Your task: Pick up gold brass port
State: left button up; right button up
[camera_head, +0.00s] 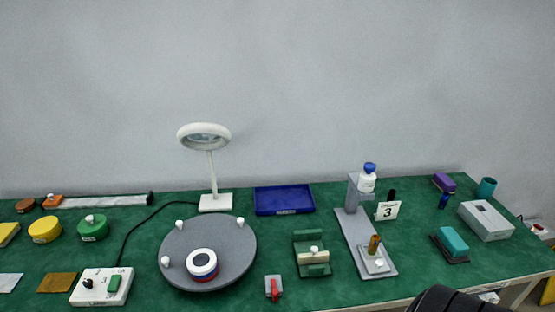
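A small gold-brown cylinder (374,244), which looks like the brass port, stands upright on the front end of a long grey stand (352,237) at the right of the middle. A small white piece (379,264) lies just in front of it. A black rounded part at the bottom edge, right of the stand, seems to be part of my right arm or gripper; no fingertips show. It is apart from the gold cylinder in the picture. My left gripper is not in view.
A green block fixture (312,271) is to the left, a teal-topped block (453,242) to the right. A grey turntable (230,240) and lamp (215,203) stand further left.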

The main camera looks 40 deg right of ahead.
aim_at(373, 244)
jog(key=z, duration=2.1)
